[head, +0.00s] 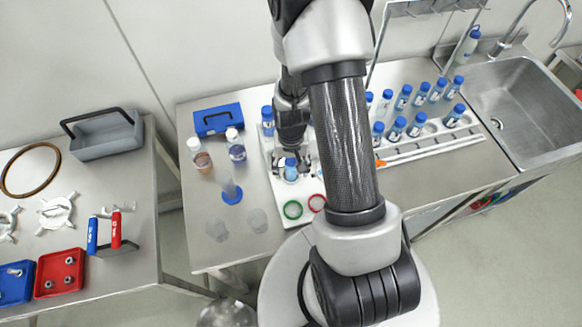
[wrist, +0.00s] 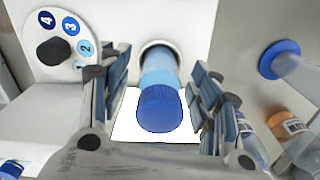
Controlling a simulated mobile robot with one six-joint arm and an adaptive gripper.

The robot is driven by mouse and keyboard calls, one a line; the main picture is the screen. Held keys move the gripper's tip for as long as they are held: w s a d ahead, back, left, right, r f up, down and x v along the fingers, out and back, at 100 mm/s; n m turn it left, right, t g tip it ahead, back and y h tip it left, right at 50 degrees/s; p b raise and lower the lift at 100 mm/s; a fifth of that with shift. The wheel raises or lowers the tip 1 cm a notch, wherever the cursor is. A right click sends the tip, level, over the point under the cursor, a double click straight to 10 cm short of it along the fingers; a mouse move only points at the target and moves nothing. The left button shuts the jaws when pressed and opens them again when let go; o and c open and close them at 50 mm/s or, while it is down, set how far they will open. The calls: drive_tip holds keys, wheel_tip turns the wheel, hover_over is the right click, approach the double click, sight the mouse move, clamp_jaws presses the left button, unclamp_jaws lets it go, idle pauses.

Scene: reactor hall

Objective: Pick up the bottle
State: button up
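A blue-capped bottle (wrist: 160,108) stands between the two fingers of my gripper (wrist: 160,84) in the wrist view. Its light blue body runs back to a round opening in a white surface. The gripper is open, with a visible gap between each finger and the bottle. In the head view my gripper (head: 292,158) points down around the same bottle (head: 291,170), at the white tray on the steel bench. My arm and fingers partly hide this area there.
Several blue-capped bottles (head: 403,97) stand in a rack at the right, near the sink (head: 525,105). A numbered dial (wrist: 55,45) is near the left finger in the wrist view.

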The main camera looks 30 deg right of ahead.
drive_tip(key=c, duration=1.2)
